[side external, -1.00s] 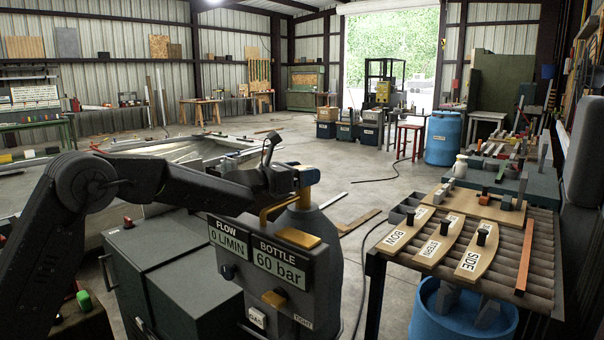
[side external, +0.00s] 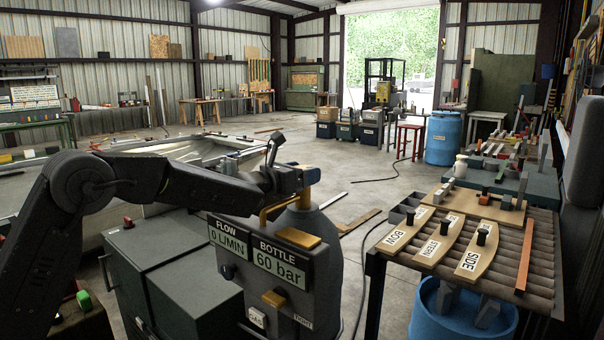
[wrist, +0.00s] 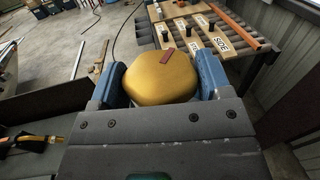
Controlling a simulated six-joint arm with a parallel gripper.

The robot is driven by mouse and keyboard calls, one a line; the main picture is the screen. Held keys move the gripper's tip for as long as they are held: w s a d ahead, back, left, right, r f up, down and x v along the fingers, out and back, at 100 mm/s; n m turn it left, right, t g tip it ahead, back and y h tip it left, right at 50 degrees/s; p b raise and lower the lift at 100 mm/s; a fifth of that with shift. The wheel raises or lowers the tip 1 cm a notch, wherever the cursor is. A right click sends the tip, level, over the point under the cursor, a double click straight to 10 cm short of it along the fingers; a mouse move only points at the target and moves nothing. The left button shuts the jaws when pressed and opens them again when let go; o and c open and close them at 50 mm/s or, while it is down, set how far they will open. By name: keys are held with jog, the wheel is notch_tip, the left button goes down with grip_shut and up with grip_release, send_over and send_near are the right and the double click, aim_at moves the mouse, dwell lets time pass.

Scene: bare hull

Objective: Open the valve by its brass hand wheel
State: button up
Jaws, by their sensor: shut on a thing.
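The brass hand wheel (wrist: 163,76) is large in the wrist view, a rounded many-sided yellow knob with a small red mark on its top. My gripper (wrist: 160,85) is shut on it, one blue finger on each side. In the side external view my gripper (side external: 306,177) is at the top of the grey bottle (side external: 328,262), and its blue finger hides the wheel there. A brass pipe (side external: 268,212) bends down below it. The panel in front (side external: 270,255) reads FLOW 0 L/MIN and BOTTLE 60 bar.
A dark cabinet (side external: 170,265) stands left of the bottle. At right, a roller table (side external: 540,240) holds wooden boards labelled BOW, STERN and SIDE, with a blue drum (side external: 425,310) under it. Open floor lies behind the bottle.

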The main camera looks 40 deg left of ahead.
jog(key=shift+r, duration=0.1)
jog(key=o, duration=0.9)
jog(key=s, duration=0.4)
jog(key=s+a, duration=0.1)
jog(key=s, duration=0.4)
jog(key=s+a, duration=0.1)
jog(key=s, duration=0.3)
jog(key=shift+s+a, duration=0.15)
jog(key=shift+s, duration=0.15)
